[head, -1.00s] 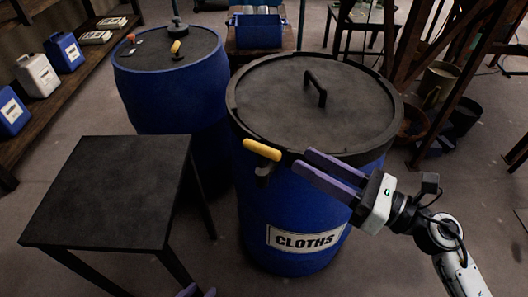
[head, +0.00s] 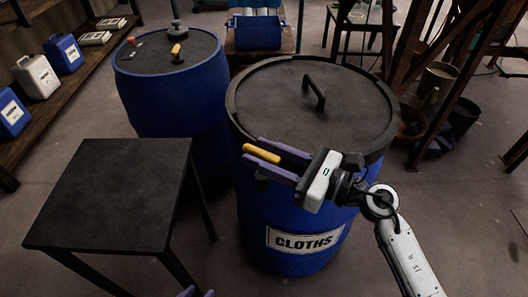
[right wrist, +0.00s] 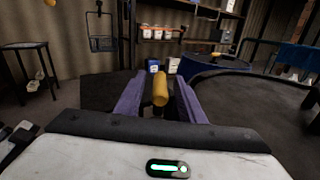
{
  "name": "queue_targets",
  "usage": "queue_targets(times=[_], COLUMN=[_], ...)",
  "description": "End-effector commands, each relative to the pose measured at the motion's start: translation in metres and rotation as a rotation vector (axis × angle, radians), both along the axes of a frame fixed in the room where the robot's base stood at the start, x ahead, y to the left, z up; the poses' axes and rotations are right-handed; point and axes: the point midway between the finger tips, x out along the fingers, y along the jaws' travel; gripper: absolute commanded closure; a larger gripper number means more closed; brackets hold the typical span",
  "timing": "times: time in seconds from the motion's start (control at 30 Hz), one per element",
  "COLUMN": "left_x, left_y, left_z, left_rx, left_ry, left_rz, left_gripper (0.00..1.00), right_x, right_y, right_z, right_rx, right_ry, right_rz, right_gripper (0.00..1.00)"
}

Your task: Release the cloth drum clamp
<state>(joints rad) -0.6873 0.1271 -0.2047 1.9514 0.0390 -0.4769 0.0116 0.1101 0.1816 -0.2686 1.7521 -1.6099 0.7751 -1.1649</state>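The cloth drum (head: 285,220) is a blue barrel labelled "CLOTHS" with a black lid (head: 325,102) and a black handle on top. Its clamp has a yellow lever (head: 261,153) at the front left of the rim. My right gripper (head: 262,160) is open, with its purple fingers on either side of the yellow lever. In the right wrist view the yellow lever (right wrist: 160,88) stands between the two fingers, with gaps visible on both sides. My left gripper (head: 195,293) shows only as purple fingertips at the bottom edge.
A black table (head: 110,195) stands at the left. A second blue drum (head: 175,95) with a yellow-handled item on its lid stands behind. A shelf (head: 75,80) with jugs is at far left. Wooden framing (head: 450,80) and buckets are at right.

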Motion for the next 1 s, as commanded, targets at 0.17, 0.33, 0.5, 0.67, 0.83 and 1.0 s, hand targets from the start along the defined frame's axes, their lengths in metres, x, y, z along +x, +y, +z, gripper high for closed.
queue_targets(times=[0.17,0.33,0.5,0.67,0.83,1.0], left_x=[0.002,0.003,0.004,0.005,0.008,0.01], left_y=[0.001,0.001,0.001,0.001,-0.003,-0.008], left_z=[0.001,0.003,0.003,-0.004,-0.02,-0.043], left_rx=[0.001,0.002,0.002,0.003,0.004,-0.006], left_ry=[-0.005,-0.01,-0.012,-0.014,-0.022,-0.027], left_rz=[0.0,-0.001,-0.001,-0.003,-0.013,-0.019], left_gripper=[0.69,0.69,0.69,0.69,0.69,0.69], right_x=[0.0,0.0,0.0,0.001,0.002,0.003], right_y=[0.0,0.0,0.0,-0.001,-0.002,-0.002], right_z=[0.0,0.0,-0.001,-0.003,-0.007,-0.009], right_rx=[0.0,0.0,0.0,-0.001,-0.004,-0.004], right_ry=[0.0,0.0,0.0,-0.002,-0.005,-0.006], right_rz=[0.0,0.0,0.001,0.028,0.105,0.223], right_gripper=[0.64,0.93,1.0,1.0,1.0,1.0])
